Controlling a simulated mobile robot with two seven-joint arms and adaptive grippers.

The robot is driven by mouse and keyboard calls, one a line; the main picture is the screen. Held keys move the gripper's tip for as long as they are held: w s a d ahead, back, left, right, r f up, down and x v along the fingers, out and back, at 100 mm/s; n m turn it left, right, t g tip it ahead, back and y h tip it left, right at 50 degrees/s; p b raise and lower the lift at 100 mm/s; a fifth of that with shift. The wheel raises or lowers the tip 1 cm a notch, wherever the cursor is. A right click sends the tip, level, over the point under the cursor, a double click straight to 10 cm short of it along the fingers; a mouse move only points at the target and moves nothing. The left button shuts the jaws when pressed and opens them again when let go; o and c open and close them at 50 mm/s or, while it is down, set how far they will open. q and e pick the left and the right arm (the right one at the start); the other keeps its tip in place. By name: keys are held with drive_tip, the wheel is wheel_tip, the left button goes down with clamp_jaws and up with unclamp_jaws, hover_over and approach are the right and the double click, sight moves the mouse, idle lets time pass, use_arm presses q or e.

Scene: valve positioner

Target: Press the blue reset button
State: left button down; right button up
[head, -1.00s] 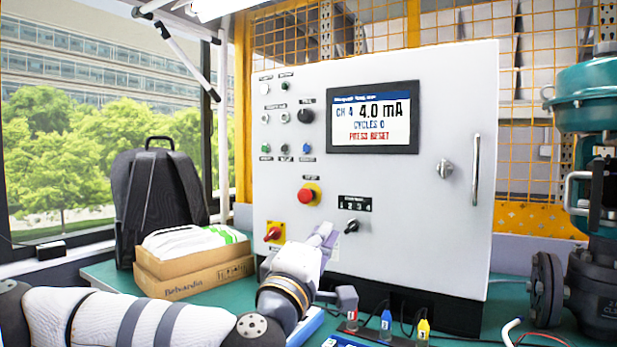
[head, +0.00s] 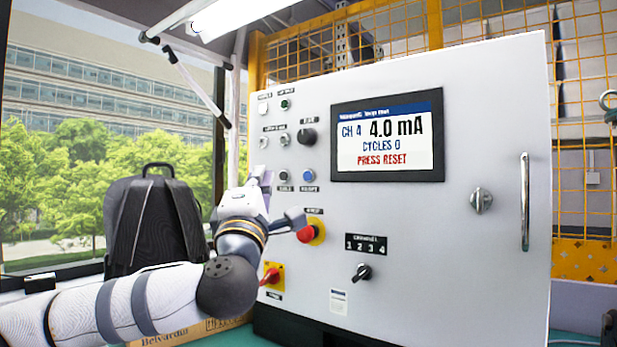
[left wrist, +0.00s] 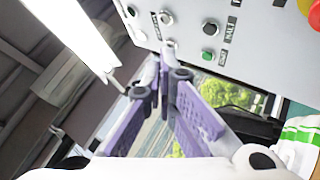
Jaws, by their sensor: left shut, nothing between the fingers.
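The blue reset button (head: 308,175) is on the white cabinet's front, below and left of the screen, with a small label under it. My left gripper (head: 262,176) is in front of the cabinet's left edge, left of the blue button in the head view and apart from it. It hides the place of the green button there. In the left wrist view its purple fingers (left wrist: 166,62) are together with nothing between them. That view shows a green button (left wrist: 208,56) and a black one (left wrist: 210,28), but not the blue one. My right gripper is not in view.
The screen (head: 388,137) reads "CH 4 4.0 mA, CYCLES 0, PRESS RESET". A red mushroom button (head: 307,234) sits close right of my left wrist. A red switch (head: 271,276) and a black selector knob (head: 362,272) are lower. A backpack (head: 158,220) stands at left.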

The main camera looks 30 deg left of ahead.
sight(308, 176)
use_arm(q)
drive_tip(key=shift+w+d+b, duration=0.2)
drive_tip(key=shift+w+b, duration=0.1)
drive_tip(key=shift+w, duration=1.9)
drive_tip(key=shift+w+d+b, duration=0.2)
drive_tip(key=shift+w+b, duration=0.1)
drive_tip(key=shift+w, duration=1.9)
drive_tip(key=shift+w, duration=0.1)
drive_tip(key=shift+w, duration=0.3)
drive_tip(key=shift+w, duration=0.4)
drive_tip(key=shift+s, duration=0.8)
